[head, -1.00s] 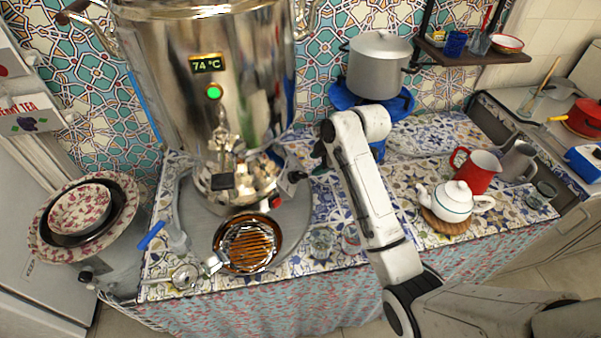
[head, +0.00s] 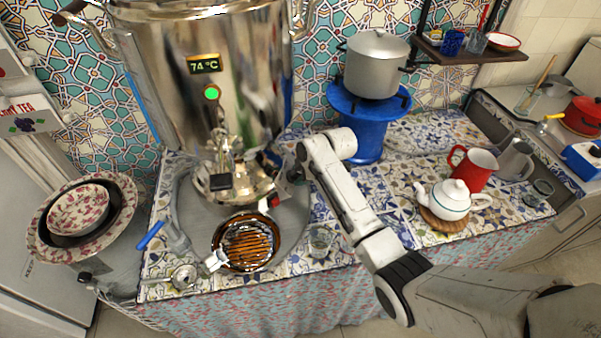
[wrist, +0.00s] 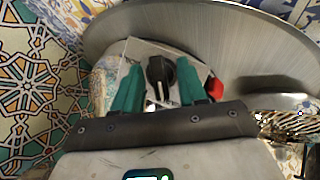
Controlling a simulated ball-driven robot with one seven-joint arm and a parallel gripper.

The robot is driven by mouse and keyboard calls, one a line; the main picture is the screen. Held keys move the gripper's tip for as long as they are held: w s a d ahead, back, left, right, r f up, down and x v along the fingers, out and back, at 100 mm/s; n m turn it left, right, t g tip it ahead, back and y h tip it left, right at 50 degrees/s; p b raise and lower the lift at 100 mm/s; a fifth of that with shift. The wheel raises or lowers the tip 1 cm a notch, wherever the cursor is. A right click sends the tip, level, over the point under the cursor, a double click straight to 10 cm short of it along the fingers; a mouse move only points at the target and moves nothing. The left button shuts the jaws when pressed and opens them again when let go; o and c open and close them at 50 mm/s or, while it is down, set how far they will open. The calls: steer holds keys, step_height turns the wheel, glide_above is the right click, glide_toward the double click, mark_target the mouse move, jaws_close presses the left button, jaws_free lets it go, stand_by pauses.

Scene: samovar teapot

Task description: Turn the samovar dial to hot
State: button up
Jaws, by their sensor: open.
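The samovar (head: 160,60) is a tall shiny metal urn with a lit 74 °C display (head: 204,64) and a green light (head: 211,93). In the wrist view its black dial (wrist: 161,72) sits on a pale, tilted plate low on the samovar. My gripper (wrist: 159,66) has green fingers, open, one on each side of the dial. I cannot tell whether they touch it. A small red piece (wrist: 215,87) shows just right of the right finger. In the head view my wrist is at the right of the samovar's base, and the dial is hard to make out.
A round drip grate (head: 248,246) is in front of the samovar. A blue stove with a grey pot (head: 377,64) stands behind my arm. A white teapot (head: 452,198) and red pitcher (head: 472,168) stand right. A glass (head: 320,240) is near the front edge.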

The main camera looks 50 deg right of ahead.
steer(key=c, duration=0.7)
steer(key=shift+w+r+m+g+y+p, duration=0.15)
steer(key=shift+m+g+y+p, duration=0.3)
steer(key=shift+m, duration=0.55)
steer(key=shift+m+g+y, duration=0.35)
steer(key=shift+m+y, duration=0.1)
steer(key=shift+m, duration=0.55)
steer(key=m+y, duration=0.1)
steer(key=m, duration=0.1)
steer(key=shift+d+m+g, duration=0.15)
steer(key=shift+m+g, duration=0.15)
steer(key=shift+m, duration=0.1)
steer(key=shift+m+y+b, duration=0.4)
steer(key=shift+m+y, duration=0.4)
steer(key=shift+m, duration=0.5)
